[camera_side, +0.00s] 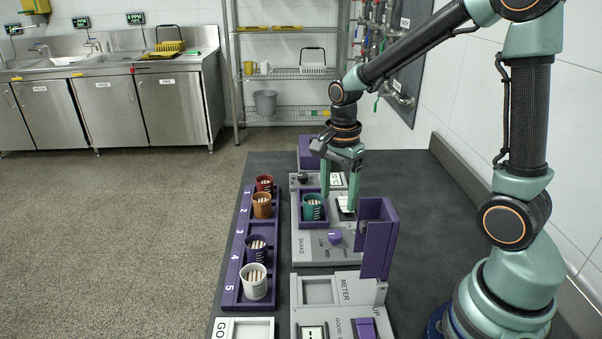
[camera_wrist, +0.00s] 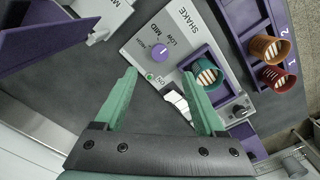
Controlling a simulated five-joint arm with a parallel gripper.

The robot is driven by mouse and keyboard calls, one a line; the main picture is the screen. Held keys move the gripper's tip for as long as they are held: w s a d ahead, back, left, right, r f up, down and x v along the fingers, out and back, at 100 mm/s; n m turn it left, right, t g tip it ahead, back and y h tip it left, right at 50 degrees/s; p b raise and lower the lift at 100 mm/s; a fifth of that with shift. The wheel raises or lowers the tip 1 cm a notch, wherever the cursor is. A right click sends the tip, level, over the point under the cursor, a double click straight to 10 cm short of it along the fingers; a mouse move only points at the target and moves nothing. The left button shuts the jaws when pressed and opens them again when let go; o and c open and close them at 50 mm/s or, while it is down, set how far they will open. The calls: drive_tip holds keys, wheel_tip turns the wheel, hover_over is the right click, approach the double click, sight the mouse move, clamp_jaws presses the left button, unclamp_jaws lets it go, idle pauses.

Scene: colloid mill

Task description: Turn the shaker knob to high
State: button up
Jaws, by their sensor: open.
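The shaker panel (camera_side: 308,246), marked SHAKE, is grey and carries a round purple knob (camera_side: 335,238). The knob also shows in the wrist view (camera_wrist: 160,51), with small labels including Low and MID beside it and a white mark on it. I cannot tell exactly which setting the mark points to. A teal cup (camera_side: 313,206) with pale sticks stands in a purple holder on the panel. My gripper (camera_side: 338,204) is open and empty above the panel, by the teal cup and behind the knob. Its two teal fingers also show in the wrist view (camera_wrist: 158,74), apart from the knob.
A purple rack (camera_side: 233,262) on the left holds red (camera_side: 264,184), orange (camera_side: 262,206), purple (camera_side: 256,248) and white (camera_side: 254,282) cups. An upright purple panel (camera_side: 377,238) stands right of the knob. A grey METER unit (camera_side: 319,289) is in front.

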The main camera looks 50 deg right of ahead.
sight(335, 234)
wheel_tip(335, 234, down, 10)
drive_tip(key=shift+f, duration=0.1)
idle(0.4)
clamp_jaws()
